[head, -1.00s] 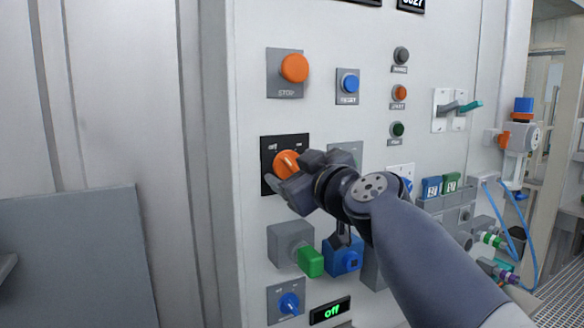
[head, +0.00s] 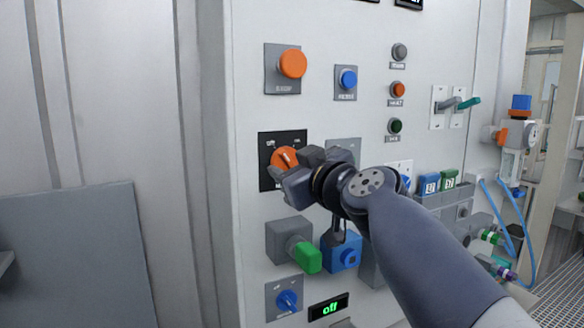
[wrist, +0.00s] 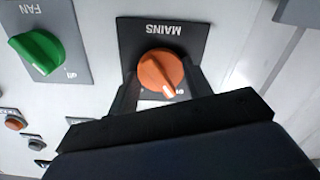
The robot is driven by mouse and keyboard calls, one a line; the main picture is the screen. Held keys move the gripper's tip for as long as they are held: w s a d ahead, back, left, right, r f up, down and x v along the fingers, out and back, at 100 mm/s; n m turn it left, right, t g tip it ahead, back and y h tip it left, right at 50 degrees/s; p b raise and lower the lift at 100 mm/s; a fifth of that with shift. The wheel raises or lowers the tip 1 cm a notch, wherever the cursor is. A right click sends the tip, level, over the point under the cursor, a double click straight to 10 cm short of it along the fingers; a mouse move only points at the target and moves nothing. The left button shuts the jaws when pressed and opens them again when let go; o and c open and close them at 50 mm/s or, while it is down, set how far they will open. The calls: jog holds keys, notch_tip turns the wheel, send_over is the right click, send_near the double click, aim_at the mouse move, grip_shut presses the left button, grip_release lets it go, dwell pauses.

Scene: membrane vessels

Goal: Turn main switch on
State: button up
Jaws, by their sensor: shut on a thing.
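The main switch is an orange rotary knob (head: 284,158) on a black plate (head: 269,179) on the pale panel. In the wrist view the same knob (wrist: 158,72) sits under the upside-down word MAINS, and its white mark points to the lower right, toward a small label I cannot read surely. My gripper (head: 289,170) is at the knob in the head view. In the wrist view its two dark fingers (wrist: 161,84) stand on either side of the knob, shut on it. In the head view the gripper hides the knob's lower right part.
An orange stop button (head: 292,64) and a blue button (head: 348,79) sit above. A green handle (head: 308,258), a blue knob (head: 289,301) and a display reading "off" (head: 328,308) are below. A green FAN knob (wrist: 40,52) is left in the wrist view.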

jog(key=m+b, duration=0.1)
jog(key=m, duration=0.2)
jog(key=shift+f, duration=0.15)
jog(key=m+b, duration=0.1)
jog(key=m, duration=0.3)
jog(key=shift+m, duration=0.4)
jog(key=m, duration=0.3)
jog(key=shift+m+p, duration=0.4)
jog(key=shift+m, duration=1.7)
jog(key=o, duration=1)
jog(key=shift+c, duration=0.2)
